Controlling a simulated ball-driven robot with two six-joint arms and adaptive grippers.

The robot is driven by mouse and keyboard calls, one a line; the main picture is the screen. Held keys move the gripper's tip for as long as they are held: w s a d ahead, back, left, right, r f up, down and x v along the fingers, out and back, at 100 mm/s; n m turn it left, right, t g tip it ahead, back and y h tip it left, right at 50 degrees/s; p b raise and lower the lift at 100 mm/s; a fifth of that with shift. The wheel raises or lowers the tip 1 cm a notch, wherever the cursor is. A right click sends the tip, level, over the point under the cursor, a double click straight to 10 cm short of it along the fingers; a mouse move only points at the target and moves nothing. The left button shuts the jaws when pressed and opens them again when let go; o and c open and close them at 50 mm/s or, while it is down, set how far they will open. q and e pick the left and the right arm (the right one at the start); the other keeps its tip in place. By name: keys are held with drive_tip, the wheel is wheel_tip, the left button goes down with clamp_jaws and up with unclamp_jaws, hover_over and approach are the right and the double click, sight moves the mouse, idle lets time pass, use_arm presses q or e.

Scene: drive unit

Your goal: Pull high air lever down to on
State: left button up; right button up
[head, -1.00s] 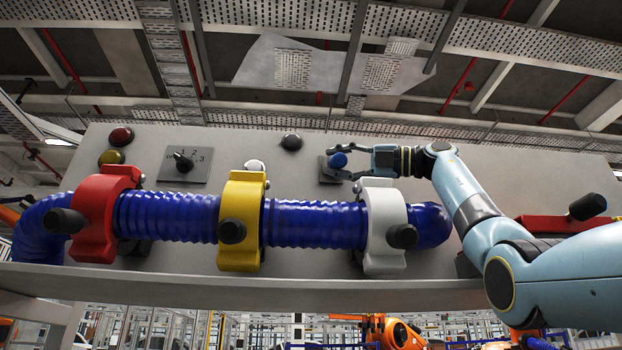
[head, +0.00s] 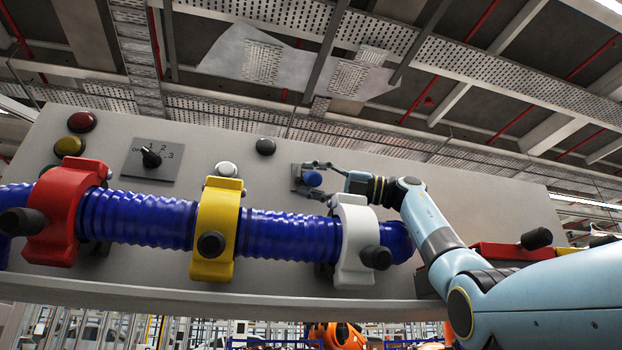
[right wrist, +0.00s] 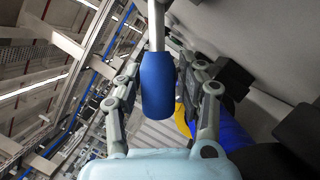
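The air lever is a blue knob (head: 313,179) on a small grey plate (head: 297,172) high on the panel, right of the dark round button. In the right wrist view the blue handle (right wrist: 157,84) on its metal rod stands between the two fingers. My right gripper (head: 318,180) reaches in from the right with its fingers above and below the knob. In the right wrist view (right wrist: 160,88) the fingers are apart, with a gap visible on at least the left side of the handle. My left gripper is not in view.
Below the lever a blue corrugated hose (head: 287,235) runs across the panel through red (head: 62,215), yellow (head: 214,228) and white (head: 354,240) clamps with black knobs. A selector dial (head: 152,158) sits at left. A red part (head: 505,250) with a black knob lies behind my right arm.

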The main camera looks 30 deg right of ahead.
drive_tip(key=shift+o, duration=1)
